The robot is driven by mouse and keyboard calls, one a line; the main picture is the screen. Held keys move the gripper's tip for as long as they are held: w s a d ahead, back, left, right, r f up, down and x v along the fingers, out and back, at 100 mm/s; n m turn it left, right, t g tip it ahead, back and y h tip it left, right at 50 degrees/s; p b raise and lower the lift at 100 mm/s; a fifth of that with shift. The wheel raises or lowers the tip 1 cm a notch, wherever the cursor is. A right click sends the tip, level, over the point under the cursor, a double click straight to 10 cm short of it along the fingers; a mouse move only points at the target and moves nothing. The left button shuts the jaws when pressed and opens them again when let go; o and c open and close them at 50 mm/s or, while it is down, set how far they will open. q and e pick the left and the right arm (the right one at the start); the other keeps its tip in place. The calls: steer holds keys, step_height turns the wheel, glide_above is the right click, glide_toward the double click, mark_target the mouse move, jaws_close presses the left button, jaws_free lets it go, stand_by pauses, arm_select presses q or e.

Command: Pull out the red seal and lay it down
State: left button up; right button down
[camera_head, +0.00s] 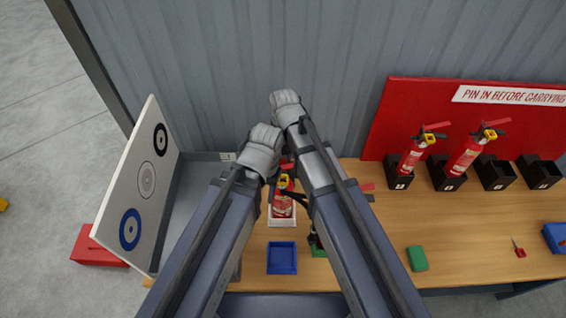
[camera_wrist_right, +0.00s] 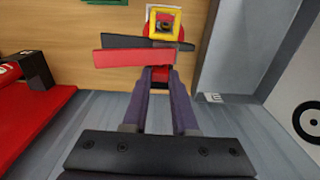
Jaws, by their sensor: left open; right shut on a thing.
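A red fire extinguisher (camera_head: 283,206) with a yellow collar stands upright on a white base (camera_head: 281,222) at the table's middle, partly hidden by my arms. In the right wrist view, its yellow collar (camera_wrist_right: 163,13) and its red and black levers (camera_wrist_right: 132,57) lie just beyond my right gripper (camera_wrist_right: 160,80). That gripper is shut on a small red piece, which looks like the red seal (camera_wrist_right: 160,73), close beside the levers. My left gripper (camera_head: 271,183) is open beside the extinguisher's top; its fingers are mostly hidden. An empty blue tray (camera_head: 282,271) sits in front of the extinguisher.
More extinguishers (camera_head: 464,157) stand in black holders at the right, before a red sign board (camera_head: 400,115). A green block (camera_head: 417,259) and a blue box (camera_head: 556,238) lie on the table (camera_head: 470,235). A white target panel (camera_head: 145,180) leans at the left.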

mark_target(284, 160)
steer(key=shift+r, duration=0.1)
stand_by(0.5)
steer(key=shift+r+p, duration=2.4)
steer(key=shift+p, duration=0.1)
steer(key=shift+r, duration=0.15)
steer(key=shift+s+r+p, duration=0.1)
steer(key=shift+r+p, duration=1.3)
steer(key=shift+p, duration=0.15)
steer(key=shift+s+f, duration=0.1)
